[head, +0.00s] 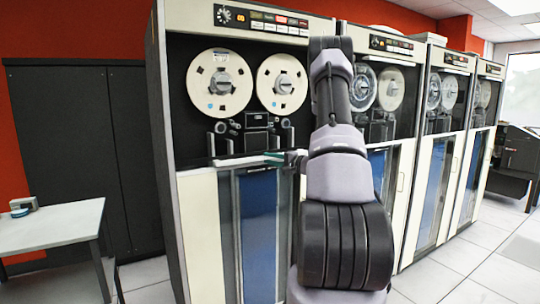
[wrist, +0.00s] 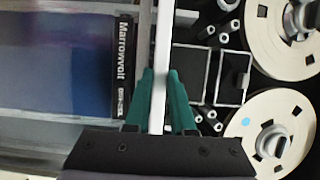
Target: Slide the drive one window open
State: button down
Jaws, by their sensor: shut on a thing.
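Drive one (head: 185,220) is the nearest tall cream-and-black tape cabinet, left in the head view. Two cream reels show in its upper bay. A white horizontal bar (head: 238,161), seemingly the window's lower edge, crosses below the reels. My gripper (head: 272,157) is at this bar, right of its middle. In the wrist view my gripper's green fingers (wrist: 160,78) are shut on the white bar (wrist: 163,40), one on each side. The reels (wrist: 272,135) are to the right there. The window's glass is hard to make out, and my arm hides the drive's right edge.
Below the bar is a blue-tinted lower panel (head: 258,230). More drives (head: 435,150) stand in a row to the right. A white table (head: 50,226) with a small device (head: 22,207) stands at left, before a dark cabinet (head: 80,145). Floor is clear at right.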

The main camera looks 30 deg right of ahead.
jog(key=c, duration=0.8)
grip_release()
jog(key=shift+o, duration=0.2)
jog(key=v, duration=1)
jog(key=shift+s+d, duration=0.2)
jog(key=shift+s, duration=0.15)
